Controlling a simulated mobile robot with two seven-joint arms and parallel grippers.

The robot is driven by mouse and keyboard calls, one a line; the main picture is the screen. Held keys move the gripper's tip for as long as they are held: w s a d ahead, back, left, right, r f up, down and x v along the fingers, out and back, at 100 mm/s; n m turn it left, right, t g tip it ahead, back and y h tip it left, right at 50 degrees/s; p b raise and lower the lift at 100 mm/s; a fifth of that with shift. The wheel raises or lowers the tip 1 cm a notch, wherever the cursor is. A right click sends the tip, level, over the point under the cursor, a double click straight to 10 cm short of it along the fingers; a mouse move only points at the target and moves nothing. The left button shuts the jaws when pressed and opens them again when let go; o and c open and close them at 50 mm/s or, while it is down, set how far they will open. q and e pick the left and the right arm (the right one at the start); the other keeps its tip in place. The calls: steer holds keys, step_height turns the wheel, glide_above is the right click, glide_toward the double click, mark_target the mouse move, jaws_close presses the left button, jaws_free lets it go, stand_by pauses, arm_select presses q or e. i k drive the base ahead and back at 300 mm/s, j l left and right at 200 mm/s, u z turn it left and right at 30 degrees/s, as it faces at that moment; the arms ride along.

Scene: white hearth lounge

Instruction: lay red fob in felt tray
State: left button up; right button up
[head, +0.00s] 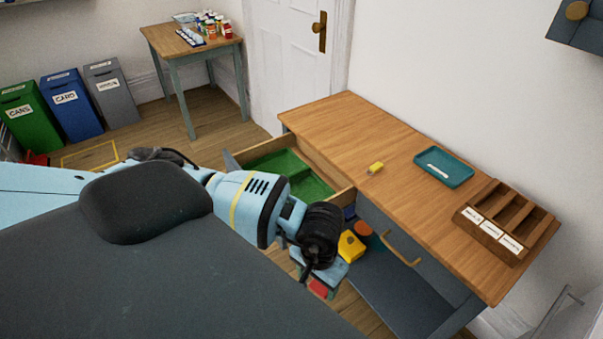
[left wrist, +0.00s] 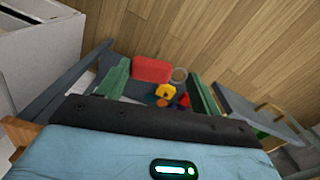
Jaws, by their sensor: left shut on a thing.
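My left gripper (head: 322,280) is at the front of the wooden table, below the tabletop's height and in front of its lower shelf. It is shut on a red fob (head: 318,289), of which only a small part shows in the head view. In the left wrist view the red fob (left wrist: 151,70) lies at the fingertips, with a pale ring beside it. A teal tray (head: 462,181) on the tabletop holds a pale, slim item. An open drawer has a bright green lining (head: 312,183). I cannot tell by sight which is felt. My right gripper is not in view.
A yellow fob-like piece (head: 375,168) lies on the wooden tabletop (head: 400,205). A labelled wooden sorter (head: 512,217) stands at its right end. A yellow block (head: 351,246) and an orange piece (head: 363,229) are just beyond my gripper. The open drawer juts out left of it.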

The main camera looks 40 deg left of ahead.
mark_target(303, 198)
steer(key=z, duration=2.3)
steer(key=k+j, duration=0.95)
steer(key=j, duration=0.15)
steer(key=k+j, duration=0.95)
steer(key=j, duration=0.15)
steer(key=k+j, duration=0.95)
steer(key=j, duration=0.2)
